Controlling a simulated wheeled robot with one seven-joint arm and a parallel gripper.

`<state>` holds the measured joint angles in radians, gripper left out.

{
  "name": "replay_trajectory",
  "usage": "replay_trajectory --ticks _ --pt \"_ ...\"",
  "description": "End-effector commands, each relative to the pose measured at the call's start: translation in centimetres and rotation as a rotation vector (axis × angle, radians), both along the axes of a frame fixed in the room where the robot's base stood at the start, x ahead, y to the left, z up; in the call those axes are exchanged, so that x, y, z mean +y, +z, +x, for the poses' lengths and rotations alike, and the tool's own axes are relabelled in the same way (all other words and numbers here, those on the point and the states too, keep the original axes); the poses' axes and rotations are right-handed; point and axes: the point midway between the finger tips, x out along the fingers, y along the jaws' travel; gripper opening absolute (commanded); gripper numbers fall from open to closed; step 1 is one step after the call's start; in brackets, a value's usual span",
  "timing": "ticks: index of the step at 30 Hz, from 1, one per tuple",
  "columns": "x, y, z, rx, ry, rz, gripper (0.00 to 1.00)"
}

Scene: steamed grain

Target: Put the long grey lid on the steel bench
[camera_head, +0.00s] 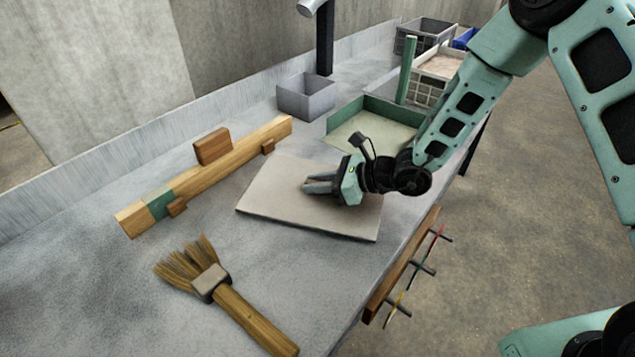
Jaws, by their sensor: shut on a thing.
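A flat, light grey-beige slab (275,208), which I take to be the long grey lid, lies at the middle of the grey steel bench (200,330). It looks flat on the bench top, but I cannot tell whether a small gap is under it. My gripper (318,186) is over the lid's middle, fingers pointing left and low against its top. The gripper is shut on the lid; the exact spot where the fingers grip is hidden.
A wooden bar with a green band (190,178) lies behind the lid. A brush (220,290) lies in front. A grey box (307,97), a green tray (345,112) and crates (425,35) stand farther back. A wooden rail with pegs (400,265) runs along the right edge.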

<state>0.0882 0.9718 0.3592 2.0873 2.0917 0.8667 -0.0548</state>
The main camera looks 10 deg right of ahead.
Motion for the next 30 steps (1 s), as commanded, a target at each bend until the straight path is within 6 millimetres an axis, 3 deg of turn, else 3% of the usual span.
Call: replay_trajectory --ticks 5,6,8,19,30 --pt "0.0 -0.3 0.0 -0.001 0.000 0.002 0.00" --pt "0.0 -0.3 0.0 0.000 0.000 0.000 0.25" --pt "0.0 -0.2 0.0 0.000 0.000 0.000 0.42" --pt "0.0 0.3 0.0 0.000 0.000 0.000 0.42" --pt "-6.0 2.8 -2.3 -0.001 -0.003 -0.001 0.42"
